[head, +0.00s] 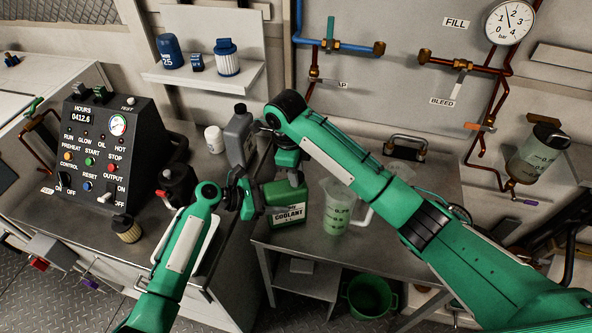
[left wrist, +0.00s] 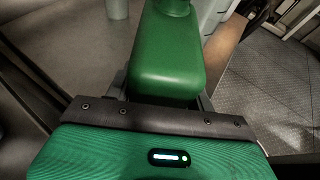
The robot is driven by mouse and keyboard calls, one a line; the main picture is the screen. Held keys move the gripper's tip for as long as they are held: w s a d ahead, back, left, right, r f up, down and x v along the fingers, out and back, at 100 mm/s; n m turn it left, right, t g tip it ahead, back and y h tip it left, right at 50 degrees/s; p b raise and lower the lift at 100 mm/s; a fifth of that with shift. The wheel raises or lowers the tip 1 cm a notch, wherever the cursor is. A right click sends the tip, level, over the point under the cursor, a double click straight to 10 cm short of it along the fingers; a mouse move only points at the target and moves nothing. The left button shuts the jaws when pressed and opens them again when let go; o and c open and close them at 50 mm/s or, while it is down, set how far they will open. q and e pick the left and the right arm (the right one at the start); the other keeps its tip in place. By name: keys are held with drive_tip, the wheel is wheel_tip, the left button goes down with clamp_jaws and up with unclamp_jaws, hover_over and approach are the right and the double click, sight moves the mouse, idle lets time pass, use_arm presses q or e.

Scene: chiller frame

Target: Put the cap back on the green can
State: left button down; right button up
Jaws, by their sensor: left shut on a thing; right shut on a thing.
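The green can (head: 287,207), labelled COOLANT, stands upright on the metal bench near its front left edge. My left gripper (head: 245,200) is at the can's left side and shut on it. In the left wrist view the green can (left wrist: 168,65) fills the space between the fingers, with its narrower neck at the top edge. My right gripper (head: 287,165) is directly above the can, pointing down and shut. The cap is hidden in or behind its fingers, and so is the can's mouth. I cannot tell whether cap and mouth touch.
A clear measuring jug (head: 336,208) with pale green liquid stands close to the can's right. A grey bottle (head: 238,138) stands behind my left gripper. The control box (head: 98,150) and a small filter (head: 126,228) are at left. A green bucket (head: 369,296) is below the bench.

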drive_tip(key=o, duration=0.9)
drive_tip(key=shift+o, duration=0.2)
drive_tip(key=shift+r, duration=0.1)
drive_tip(key=shift+r, duration=2.2)
drive_tip(key=shift+c, duration=0.4)
